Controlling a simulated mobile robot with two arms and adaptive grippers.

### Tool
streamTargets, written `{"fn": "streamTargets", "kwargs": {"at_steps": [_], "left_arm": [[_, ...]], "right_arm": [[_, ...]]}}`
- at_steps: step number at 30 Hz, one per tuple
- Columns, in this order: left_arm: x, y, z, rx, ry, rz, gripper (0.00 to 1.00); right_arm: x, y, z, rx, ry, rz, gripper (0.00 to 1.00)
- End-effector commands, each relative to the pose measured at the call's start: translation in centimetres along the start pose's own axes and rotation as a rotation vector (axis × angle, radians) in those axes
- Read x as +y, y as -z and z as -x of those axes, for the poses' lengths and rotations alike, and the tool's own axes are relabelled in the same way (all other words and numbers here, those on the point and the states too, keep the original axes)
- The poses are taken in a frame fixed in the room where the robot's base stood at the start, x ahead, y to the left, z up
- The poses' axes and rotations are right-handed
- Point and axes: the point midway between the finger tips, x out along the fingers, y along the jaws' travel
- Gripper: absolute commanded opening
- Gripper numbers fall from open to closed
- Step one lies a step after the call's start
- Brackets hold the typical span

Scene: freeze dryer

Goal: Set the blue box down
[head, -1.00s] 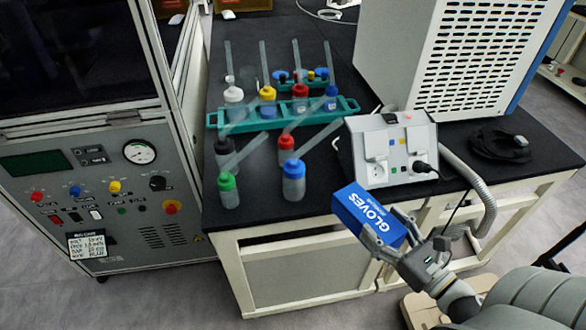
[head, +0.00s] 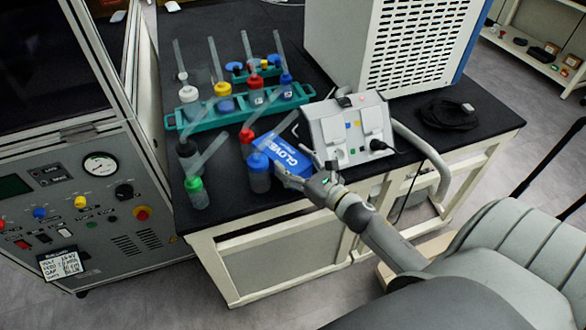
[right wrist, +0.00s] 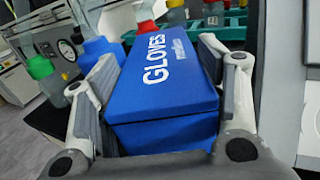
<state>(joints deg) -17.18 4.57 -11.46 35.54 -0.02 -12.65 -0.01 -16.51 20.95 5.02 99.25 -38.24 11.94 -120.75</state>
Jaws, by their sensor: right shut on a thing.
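The blue box (head: 287,152), marked GLOVES, is at the front of the black bench top (head: 352,192), between the bottles and the grey socket unit. It also shows large in the right wrist view (right wrist: 165,95). My right gripper (head: 296,176) is shut on the box, with one finger along each side in the right wrist view (right wrist: 160,75). I cannot tell whether the box's underside touches the bench. My left gripper is not in view.
A teal rack (head: 205,122) of bottles is behind. The socket unit (head: 345,128) is close on the right.

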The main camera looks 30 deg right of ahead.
Motion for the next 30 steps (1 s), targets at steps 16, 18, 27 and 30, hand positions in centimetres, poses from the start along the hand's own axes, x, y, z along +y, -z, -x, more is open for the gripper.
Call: {"fn": "streamTargets", "kwargs": {"at_steps": [16, 18, 27, 30], "left_arm": [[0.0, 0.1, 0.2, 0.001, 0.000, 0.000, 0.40], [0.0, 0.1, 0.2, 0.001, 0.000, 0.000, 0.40], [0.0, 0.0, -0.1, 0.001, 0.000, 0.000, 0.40], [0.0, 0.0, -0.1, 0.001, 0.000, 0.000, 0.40]], "right_arm": [[0.1, 3.5, -0.3, -0.002, -0.001, 0.000, 0.36], [0.1, 3.5, -0.2, -0.002, -0.001, 0.000, 0.36], [0.0, 3.8, -0.2, 0.000, -0.001, 0.000, 0.81], [0.0, 3.8, -0.2, 0.000, -0.001, 0.000, 0.85]]}}
